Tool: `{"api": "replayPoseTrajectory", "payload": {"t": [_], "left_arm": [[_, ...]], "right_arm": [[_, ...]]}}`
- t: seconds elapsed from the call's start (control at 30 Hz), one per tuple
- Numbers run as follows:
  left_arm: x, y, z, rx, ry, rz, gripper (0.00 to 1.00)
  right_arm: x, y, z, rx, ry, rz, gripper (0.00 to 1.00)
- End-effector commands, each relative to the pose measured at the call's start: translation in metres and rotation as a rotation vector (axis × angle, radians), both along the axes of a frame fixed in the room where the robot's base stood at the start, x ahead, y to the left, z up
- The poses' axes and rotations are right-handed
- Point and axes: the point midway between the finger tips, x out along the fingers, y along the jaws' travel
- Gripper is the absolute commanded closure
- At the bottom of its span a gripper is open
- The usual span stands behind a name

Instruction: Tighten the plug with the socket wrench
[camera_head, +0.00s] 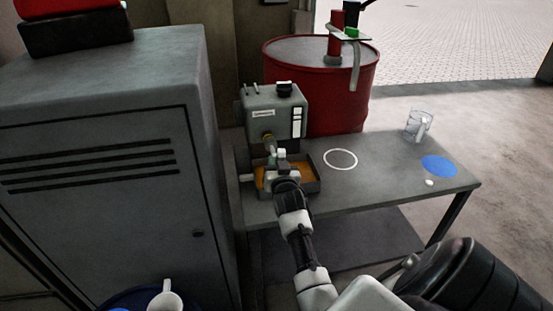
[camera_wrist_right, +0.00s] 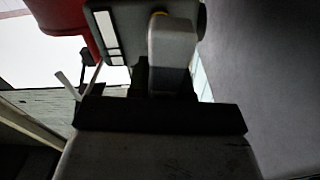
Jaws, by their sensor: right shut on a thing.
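The grey machine housing (camera_head: 273,112) stands at the back left of the workbench. My right gripper (camera_head: 282,168) is in front of the housing, just below the plug and over the tray. It is shut on a grey piece (camera_wrist_right: 172,50), which looks like the socket wrench. In the wrist view this piece reaches up to the yellow spot. I cannot tell whether it is seated on the plug. My left gripper is out of view.
An open tray (camera_head: 312,187) with orange-brown contents lies under the gripper. The bench (camera_head: 375,175) has a white ring, a blue disc (camera_head: 439,166) and a clear beaker (camera_head: 419,125). A grey cabinet (camera_head: 120,150) stands close left; a red drum (camera_head: 345,95) stands behind.

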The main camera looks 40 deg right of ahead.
Motion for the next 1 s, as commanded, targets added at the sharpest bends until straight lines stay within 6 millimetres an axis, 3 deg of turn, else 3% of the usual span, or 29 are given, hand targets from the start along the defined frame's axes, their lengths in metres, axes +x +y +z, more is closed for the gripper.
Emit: {"api": "replayPoseTrajectory", "payload": {"t": [0.8, 1.0], "left_arm": [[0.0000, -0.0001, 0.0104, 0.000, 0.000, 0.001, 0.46], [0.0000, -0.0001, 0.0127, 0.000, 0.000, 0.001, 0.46]], "right_arm": [[0.0000, -0.0006, 0.0019, -1.257, 0.729, -0.001, 1.00], [0.0000, -0.0002, 0.0016, -1.473, 0.857, 0.000, 1.00]]}}
